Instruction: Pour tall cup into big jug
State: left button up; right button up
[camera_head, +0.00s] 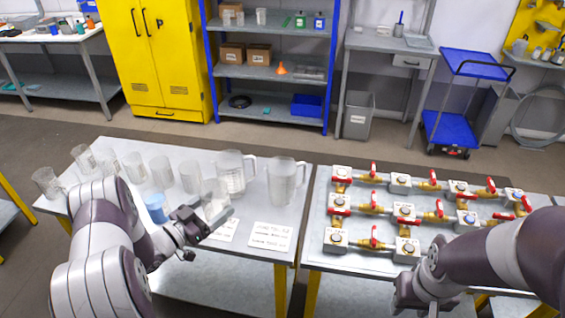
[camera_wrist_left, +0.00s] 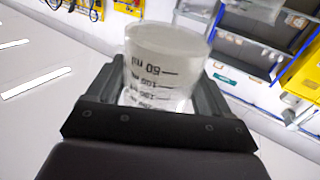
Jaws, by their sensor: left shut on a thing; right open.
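My left gripper (camera_head: 208,219) is shut on a clear graduated cup (camera_head: 213,194), likely the tall cup, in front of the row of vessels. In the left wrist view this cup (camera_wrist_left: 160,70) sits between the fingers, its dark volume marks facing the camera. A larger clear jug with a handle, likely the big jug (camera_head: 283,184), stands upright at the table's right end, right of the held cup and apart from it. Another handled jug (camera_head: 232,170) stands just behind the held cup. My right gripper (camera_head: 424,302) is open at the lower right, partly cut off.
Several clear cups (camera_head: 132,168) line the table's back and left. A blue cup (camera_head: 155,207) stands beside my left arm. Paper labels (camera_head: 271,236) lie at the front. The right table holds brass valves with red handles (camera_head: 373,206).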

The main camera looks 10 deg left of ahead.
aim_at(281, 171)
jog(key=i, duration=0.95)
